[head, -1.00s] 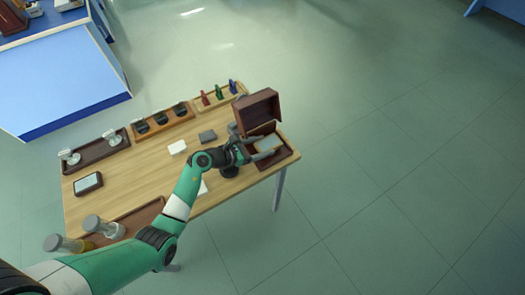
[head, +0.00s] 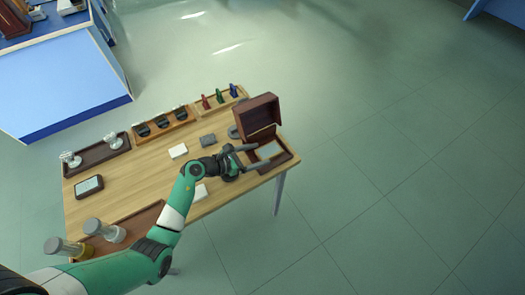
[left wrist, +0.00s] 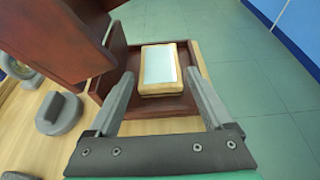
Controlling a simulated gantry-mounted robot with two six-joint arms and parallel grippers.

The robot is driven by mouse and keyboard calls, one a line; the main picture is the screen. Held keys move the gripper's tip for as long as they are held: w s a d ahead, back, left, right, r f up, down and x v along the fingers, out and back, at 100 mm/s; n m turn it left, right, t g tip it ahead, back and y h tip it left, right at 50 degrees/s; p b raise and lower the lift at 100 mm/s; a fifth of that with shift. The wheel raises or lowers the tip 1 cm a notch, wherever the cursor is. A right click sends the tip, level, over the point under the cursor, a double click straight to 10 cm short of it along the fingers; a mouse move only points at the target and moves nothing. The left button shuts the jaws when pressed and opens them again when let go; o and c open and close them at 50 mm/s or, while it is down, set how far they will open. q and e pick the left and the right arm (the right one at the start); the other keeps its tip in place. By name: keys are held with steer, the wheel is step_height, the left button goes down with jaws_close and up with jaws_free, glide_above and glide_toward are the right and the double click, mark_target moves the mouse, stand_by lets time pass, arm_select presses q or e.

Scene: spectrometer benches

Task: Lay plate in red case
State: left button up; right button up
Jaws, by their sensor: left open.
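The red-brown case (head: 284,160) stands open at the right end of the wooden table, its lid (head: 257,110) raised. A plate (head: 269,150) with a pale face lies inside the case. In the left wrist view the plate (left wrist: 158,66) shows a light wooden border and rests flat on the floor of the case (left wrist: 150,106). My left gripper (head: 264,155) is open and empty at the near left side of the case. Its fingers point toward the plate and stand apart from it, one to each side in the wrist view. My right gripper is not in view.
Left of the case lie a dark grey block (head: 208,140), a white block (head: 178,151) and a framed device (head: 89,186). Trays (head: 103,151) with glassware and colored pieces line the far edge.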

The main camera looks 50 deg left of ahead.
arm_select(q)
steer(key=p+v, duration=0.2)
steer(key=v, duration=0.7)
steer(key=shift+r+p, duration=0.15)
steer(key=shift+p, duration=0.2)
steer(key=shift+s, duration=0.2)
